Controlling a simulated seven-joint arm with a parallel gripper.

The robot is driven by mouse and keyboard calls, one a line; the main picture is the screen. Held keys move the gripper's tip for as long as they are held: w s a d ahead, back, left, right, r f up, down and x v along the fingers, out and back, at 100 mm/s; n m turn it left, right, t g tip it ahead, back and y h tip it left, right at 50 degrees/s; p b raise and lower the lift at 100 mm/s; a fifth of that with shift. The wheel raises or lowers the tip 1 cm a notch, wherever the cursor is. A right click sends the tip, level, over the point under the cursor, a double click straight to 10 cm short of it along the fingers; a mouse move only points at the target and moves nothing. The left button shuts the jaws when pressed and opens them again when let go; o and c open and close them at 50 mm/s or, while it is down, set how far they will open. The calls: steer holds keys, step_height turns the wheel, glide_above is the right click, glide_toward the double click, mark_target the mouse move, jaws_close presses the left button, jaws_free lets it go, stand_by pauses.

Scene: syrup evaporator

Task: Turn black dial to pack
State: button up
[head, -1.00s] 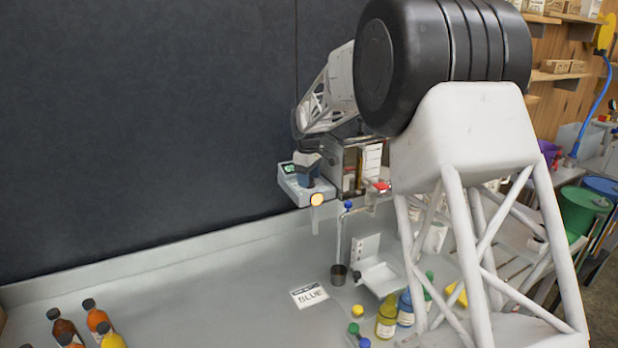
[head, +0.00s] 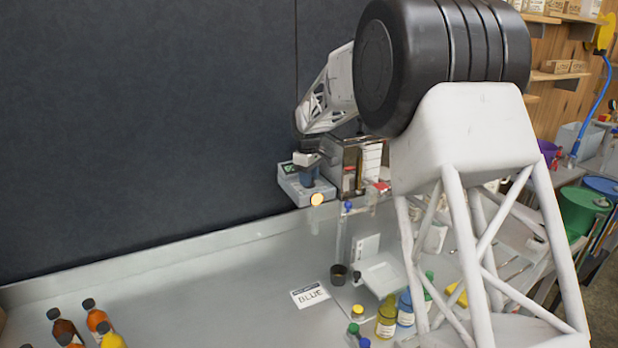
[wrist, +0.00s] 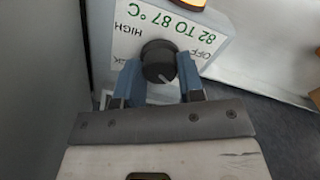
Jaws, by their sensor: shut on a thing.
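The black dial (wrist: 158,62) sits on the face of a pale control box (wrist: 205,30), which appears upside down in the wrist view. Its white pointer mark faces down in the picture, slightly right. The label HIGH is left of the dial, OFF is right, and a partly hidden label ending in "CK" is at lower left behind a finger. My gripper (wrist: 159,80) has its two blue fingers on either side of the dial, shut on it. In the head view my gripper (head: 308,173) is at the box (head: 302,188); the dial cannot be made out there.
An amber lamp (head: 317,199) glows on the box. A metal-framed unit (head: 350,165) stands right beside it. A small cup (head: 338,274), a "BLUE" card (head: 310,295) and several bottles (head: 387,316) are on the counter. The dark wall is close behind.

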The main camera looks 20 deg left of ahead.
steer(key=m, duration=0.5)
steer(key=shift+m, duration=0.3)
steer(key=m, duration=0.5)
steer(key=shift+m, duration=0.3)
steer(key=o, duration=0.9)
steer(key=shift+r, duration=0.1)
steer(key=shift+a+r, duration=0.15)
steer(key=shift+r, duration=3.65)
